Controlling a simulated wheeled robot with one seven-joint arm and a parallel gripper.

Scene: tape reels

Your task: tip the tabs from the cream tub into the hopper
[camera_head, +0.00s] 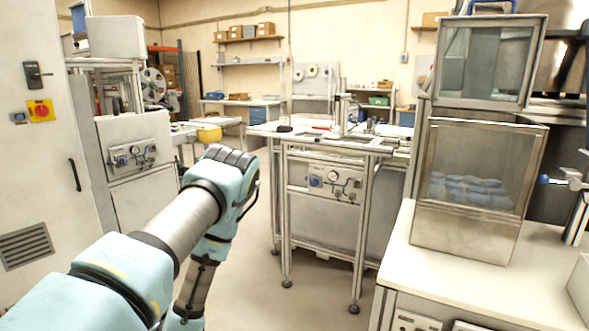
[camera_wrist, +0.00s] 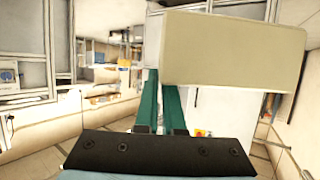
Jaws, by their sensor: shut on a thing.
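The cream tub (camera_wrist: 235,50) fills the upper right of the wrist view, with a broad plain side facing the camera. My gripper (camera_wrist: 160,88) has two green fingers, shut on the tub near its left end. The tub's opening and any tabs inside are hidden. In the head view my arm covers the lower left, and neither gripper nor tub can be made out. A clear-fronted metal bin (camera_head: 468,180) with blue pieces inside stands on the right bench; it looks like the hopper, but I cannot be sure. The tub is not seen near it.
A second clear-fronted box (camera_head: 488,60) sits above the bin. The white bench (camera_head: 480,275) has bare surface in front. A metal-framed work table (camera_head: 320,140) stands in the middle, and a grey cabinet (camera_head: 40,130) with a red switch at left. Open floor lies between them.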

